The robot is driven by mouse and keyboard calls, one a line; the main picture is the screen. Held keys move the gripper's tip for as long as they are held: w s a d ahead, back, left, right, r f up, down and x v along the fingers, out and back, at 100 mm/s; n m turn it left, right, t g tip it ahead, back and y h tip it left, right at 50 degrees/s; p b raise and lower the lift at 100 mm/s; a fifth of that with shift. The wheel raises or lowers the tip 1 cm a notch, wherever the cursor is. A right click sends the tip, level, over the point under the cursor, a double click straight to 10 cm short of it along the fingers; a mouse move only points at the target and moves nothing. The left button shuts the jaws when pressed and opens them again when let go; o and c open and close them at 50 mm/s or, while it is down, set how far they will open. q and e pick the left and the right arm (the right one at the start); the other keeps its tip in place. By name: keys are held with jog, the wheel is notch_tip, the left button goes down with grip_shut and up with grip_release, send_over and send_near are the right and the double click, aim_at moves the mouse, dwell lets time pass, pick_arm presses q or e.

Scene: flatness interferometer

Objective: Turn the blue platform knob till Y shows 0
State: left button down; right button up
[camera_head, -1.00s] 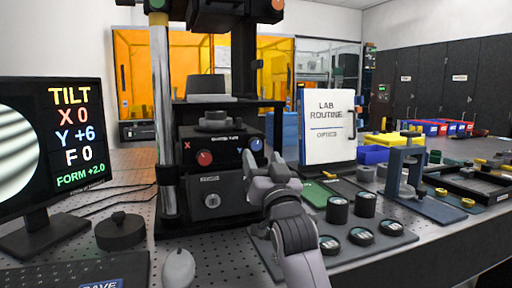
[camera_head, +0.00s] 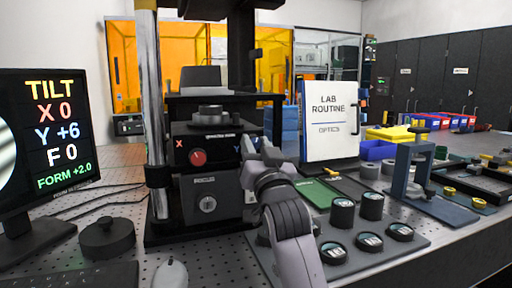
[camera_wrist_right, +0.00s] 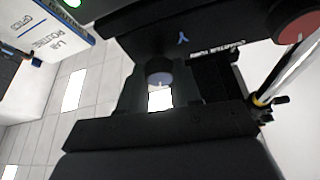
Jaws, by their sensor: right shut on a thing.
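The blue platform knob (camera_wrist_right: 160,77) shows in the right wrist view between the fingers of my right gripper (camera_wrist_right: 159,98), below the blue Y mark. In the head view my right gripper (camera_head: 262,150) is at the right of the platform's front panel and covers the knob. It is shut on the knob. The red knob (camera_head: 198,157) is on the same panel, to the left, by a red X. The monitor (camera_head: 55,130) reads TILT X 0, Y +6, F 0, FORM +2.0. My left gripper is not in view.
A white Lab Routine sign (camera_head: 329,120) stands right of the instrument. Several dark cylinders stand on a grey tray (camera_head: 415,238) beside my right arm. A black round puck (camera_head: 107,238) and a mouse (camera_head: 171,274) lie at the front left.

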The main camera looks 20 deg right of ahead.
jog(key=n+y+p, duration=0.2)
jog(key=n+p, duration=0.1)
jog(key=shift+d+r, duration=0.1)
jog(key=shift+r, duration=0.1)
jog(key=n+y+p, duration=0.2)
jog(key=n+p, duration=0.1)
jog(key=n, duration=0.1)
jog(key=n+g+y+p, duration=0.1)
jog(key=n+p, duration=0.2)
jog(key=n, duration=0.1)
jog(key=shift+d+r+y+p, duration=0.15)
jog(key=shift+y+p, duration=0.2)
jog(key=shift+y, duration=0.05)
jog(key=n+g+y+p, duration=0.1)
jog(key=n+p, duration=0.3)
jog(key=shift+d+n, duration=0.1)
jog(key=shift+n, duration=0.2)
pick_arm(q)
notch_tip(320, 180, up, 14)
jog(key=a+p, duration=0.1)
jog(key=p, duration=0.1)
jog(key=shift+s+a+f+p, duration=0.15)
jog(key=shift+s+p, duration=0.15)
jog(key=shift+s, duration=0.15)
pick_arm(e)
jog(key=shift+n+g+y, duration=0.8)
jog(key=shift+n, duration=1)
